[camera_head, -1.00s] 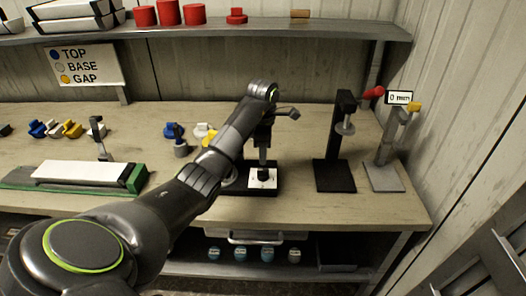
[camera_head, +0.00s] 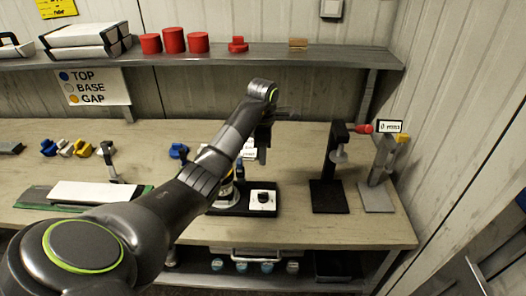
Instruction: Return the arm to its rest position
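My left arm (camera_head: 180,205) reaches from the lower left across the bench to the centre. My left gripper (camera_head: 262,152) hangs from its end, pointing down, above a black tray (camera_head: 236,211). It is dark, small and partly blurred against the wall, so its opening does not show clearly. A white pad with a small dark piece (camera_head: 263,197) sits on the tray, apart from and below the gripper. The forearm hides part of the tray's left side. My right gripper is not in view.
Two clamp stands, a black one (camera_head: 329,195) and a grey one (camera_head: 377,196), stand to the right. A white slab (camera_head: 93,191) lies at left. Blue and yellow pieces (camera_head: 83,149) sit behind it. An upper shelf (camera_head: 235,58) runs along the back wall.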

